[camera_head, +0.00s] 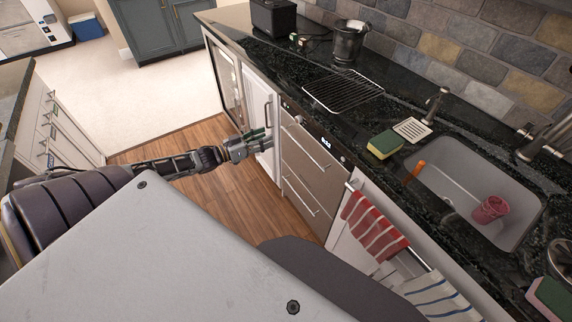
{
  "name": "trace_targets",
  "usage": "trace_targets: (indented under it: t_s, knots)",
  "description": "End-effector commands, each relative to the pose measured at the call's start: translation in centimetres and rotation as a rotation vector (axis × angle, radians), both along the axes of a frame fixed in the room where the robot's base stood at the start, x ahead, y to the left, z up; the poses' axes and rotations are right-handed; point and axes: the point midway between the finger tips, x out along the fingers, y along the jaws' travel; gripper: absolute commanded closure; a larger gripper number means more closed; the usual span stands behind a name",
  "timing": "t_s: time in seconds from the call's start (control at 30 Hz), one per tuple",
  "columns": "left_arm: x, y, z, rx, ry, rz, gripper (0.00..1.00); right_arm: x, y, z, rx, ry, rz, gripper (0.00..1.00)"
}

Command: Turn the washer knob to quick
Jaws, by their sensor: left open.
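A stainless steel appliance front (312,170) with bar handles and a small lit display (326,143) is built in under the dark counter, in the middle of the head view. Small dark spots show on its top strip near the display; I cannot tell which, if any, is the washer knob. My left gripper (266,141) reaches in from the left, in front of the white cabinet door just left of this appliance. Its fingers are apart, with nothing seen between them. My right gripper is not in view.
A vertical handle (267,112) on the white door is close to the left gripper. The counter holds a wire rack (343,91), a sponge (385,144) and a sink (455,190) with a red cup (490,208). Red striped cloth (374,226) hangs in front. Wooden floor at left is clear.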

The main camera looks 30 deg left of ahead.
Motion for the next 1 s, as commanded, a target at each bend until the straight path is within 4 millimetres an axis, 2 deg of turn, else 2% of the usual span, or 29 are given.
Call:
trace_targets:
  t_s: [0.2,1.0]
  knots:
    - [-0.3,-1.3,-2.5,0.015,0.039,0.023,0.51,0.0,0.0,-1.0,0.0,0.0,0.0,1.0]
    - [-2.1,-6.4,-10.5,0.084,0.188,0.091,0.51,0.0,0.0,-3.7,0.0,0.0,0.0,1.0]
